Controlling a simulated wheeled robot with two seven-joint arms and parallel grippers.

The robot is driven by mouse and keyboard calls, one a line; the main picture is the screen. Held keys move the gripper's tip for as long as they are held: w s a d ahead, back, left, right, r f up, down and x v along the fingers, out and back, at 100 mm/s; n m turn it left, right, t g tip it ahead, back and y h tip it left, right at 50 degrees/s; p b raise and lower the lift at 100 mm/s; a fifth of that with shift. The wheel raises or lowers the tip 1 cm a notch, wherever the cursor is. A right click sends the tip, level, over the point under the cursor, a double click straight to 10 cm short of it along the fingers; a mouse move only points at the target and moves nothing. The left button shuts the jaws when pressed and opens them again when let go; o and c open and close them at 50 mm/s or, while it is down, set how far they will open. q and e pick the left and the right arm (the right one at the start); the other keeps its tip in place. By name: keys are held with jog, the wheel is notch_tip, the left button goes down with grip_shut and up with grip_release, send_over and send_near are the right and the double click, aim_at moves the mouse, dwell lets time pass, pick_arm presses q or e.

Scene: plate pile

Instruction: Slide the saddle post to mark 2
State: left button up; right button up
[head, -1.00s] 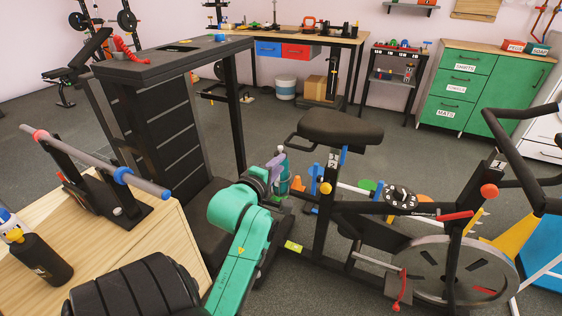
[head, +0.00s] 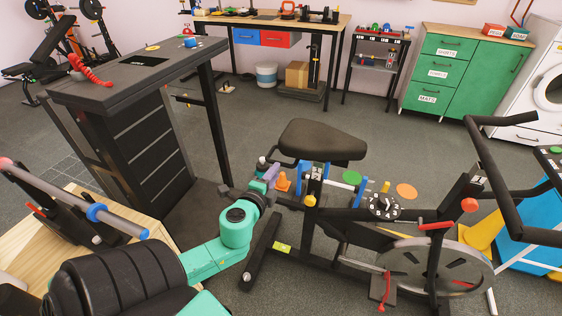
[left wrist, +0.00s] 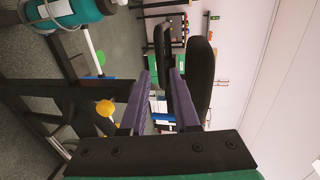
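The exercise bike's black saddle (head: 322,142) sits on an upright saddle post (head: 314,182) with a small pale marked plate near its top. The mark numbers are too small to read. A yellow knob (head: 310,200) is on the frame below; it also shows in the left wrist view (left wrist: 105,108). My left gripper (head: 270,176) is left of the post, below the saddle and apart from both. In the left wrist view its purple fingers (left wrist: 160,100) are parted with nothing held between them, and the saddle (left wrist: 201,80) is beyond them. My right gripper is not in view.
The floor behind the bike is clear.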

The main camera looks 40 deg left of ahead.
pick_arm(q)
jog(key=x, duration=0.5)
jog(key=shift+w+a, duration=0.15)
jog(key=shift+w, duration=0.25)
jog(key=shift+c, duration=0.3)
grip_shut()
dwell(0.6)
